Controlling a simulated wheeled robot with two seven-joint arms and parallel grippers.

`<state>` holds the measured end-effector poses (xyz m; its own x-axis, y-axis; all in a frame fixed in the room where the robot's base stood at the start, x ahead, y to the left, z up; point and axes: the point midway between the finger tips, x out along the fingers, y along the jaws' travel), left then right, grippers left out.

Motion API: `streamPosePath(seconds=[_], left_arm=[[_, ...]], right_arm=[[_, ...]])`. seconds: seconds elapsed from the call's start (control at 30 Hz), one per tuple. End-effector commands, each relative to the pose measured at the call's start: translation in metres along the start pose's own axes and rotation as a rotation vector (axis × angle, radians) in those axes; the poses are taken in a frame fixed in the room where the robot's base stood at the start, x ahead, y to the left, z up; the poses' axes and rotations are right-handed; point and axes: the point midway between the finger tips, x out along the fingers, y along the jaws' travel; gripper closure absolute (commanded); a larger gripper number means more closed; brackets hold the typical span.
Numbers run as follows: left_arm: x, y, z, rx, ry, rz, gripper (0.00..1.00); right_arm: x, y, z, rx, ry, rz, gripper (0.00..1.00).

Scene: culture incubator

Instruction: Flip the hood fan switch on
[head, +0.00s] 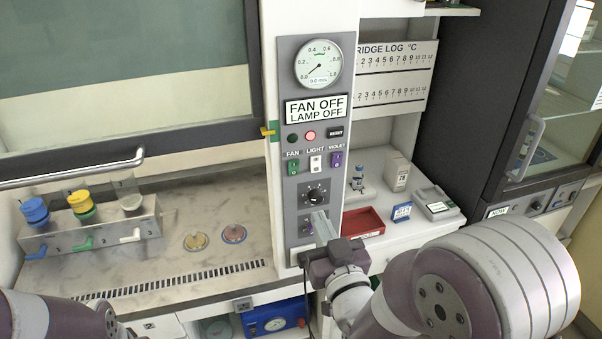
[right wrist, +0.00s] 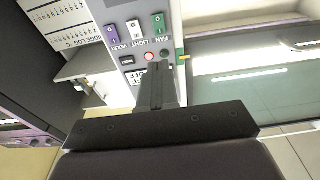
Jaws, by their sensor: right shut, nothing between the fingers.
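The green fan switch (head: 293,167) is at the left of a row of three on the grey control panel (head: 288,219). It also shows in the right wrist view (right wrist: 158,25), where the panel appears upside down. The display (head: 316,108) above reads FAN OFF, LAMP OFF. My right gripper (head: 321,218) is shut and empty, in front of the lower panel in the head view, below the switches. In the right wrist view its fingers (right wrist: 158,70) point toward the panel and overlap the indicator-light area. Contact cannot be told. My left gripper is out of view.
The white light switch (head: 316,163) and purple violet switch (head: 336,159) sit close beside the fan switch. A black dial (head: 314,194) is below them. The hood sash (head: 130,135) and its handle are to the left. A red tray (head: 362,222) lies right of the panel.

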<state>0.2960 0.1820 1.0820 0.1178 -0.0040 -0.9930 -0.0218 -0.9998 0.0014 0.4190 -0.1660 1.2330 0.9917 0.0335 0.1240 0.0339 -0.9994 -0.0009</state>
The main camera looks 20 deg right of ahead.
Motion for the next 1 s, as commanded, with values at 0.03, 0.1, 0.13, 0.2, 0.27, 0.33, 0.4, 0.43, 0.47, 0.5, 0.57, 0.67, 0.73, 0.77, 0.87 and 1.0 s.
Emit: streamPosePath(seconds=[0.03, 0.1, 0.13, 0.2, 0.27, 0.33, 0.4, 0.43, 0.47, 0.5, 0.57, 0.67, 0.73, 0.77, 0.87, 1.0], left_arm=[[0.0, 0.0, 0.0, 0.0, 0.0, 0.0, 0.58], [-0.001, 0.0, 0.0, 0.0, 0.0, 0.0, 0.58], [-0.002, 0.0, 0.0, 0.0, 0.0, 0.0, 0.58], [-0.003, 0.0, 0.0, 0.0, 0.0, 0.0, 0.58], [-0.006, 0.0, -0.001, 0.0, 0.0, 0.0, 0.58], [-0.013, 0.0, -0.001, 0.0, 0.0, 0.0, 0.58], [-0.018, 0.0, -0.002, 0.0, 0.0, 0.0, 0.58], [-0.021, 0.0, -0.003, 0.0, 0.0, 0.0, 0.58], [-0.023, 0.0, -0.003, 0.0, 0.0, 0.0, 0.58], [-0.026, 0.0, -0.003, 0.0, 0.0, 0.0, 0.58], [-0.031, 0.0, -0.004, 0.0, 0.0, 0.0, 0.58], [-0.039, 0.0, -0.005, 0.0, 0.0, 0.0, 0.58], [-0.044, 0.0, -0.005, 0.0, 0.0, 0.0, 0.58], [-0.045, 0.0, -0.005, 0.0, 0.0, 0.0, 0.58], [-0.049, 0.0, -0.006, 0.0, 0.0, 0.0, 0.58], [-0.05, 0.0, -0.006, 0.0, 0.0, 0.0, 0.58]], right_arm=[[0.0, 0.0, 0.0, 0.0, 0.0, 0.0, 1.0], [0.003, 0.0, 0.0, 0.0, -0.001, 0.0, 1.0], [0.006, 0.0, -0.001, 0.0, 0.0, 0.0, 1.0], [0.014, 0.0, -0.001, 0.0, 0.001, 0.0, 1.0], [0.025, 0.0, -0.002, 0.0, 0.0, 0.0, 1.0], [0.04, 0.0, -0.003, 0.0, -0.003, 0.0, 1.0], [0.056, 0.0, -0.003, 0.0, -0.003, 0.0, 1.0], [0.063, 0.0, -0.004, 0.0, -0.003, 0.0, 1.0], [0.069, 0.0, -0.004, 0.0, -0.003, 0.001, 1.0], [0.078, 0.0, -0.003, 0.0, -0.003, 0.001, 1.0], [0.091, 0.0, -0.004, 0.0, -0.003, 0.0, 1.0], [0.11, 0.0, -0.004, 0.0, -0.004, 0.0, 1.0], [0.121, 0.0, -0.003, 0.0, -0.003, 0.0, 1.0], [0.125, 0.0, -0.003, 0.0, -0.003, 0.0, 1.0], [0.135, 0.0, -0.002, 0.0, -0.002, 0.0, 1.0], [0.14, 0.0, 0.0, 0.0, -0.002, 0.0, 1.0]])
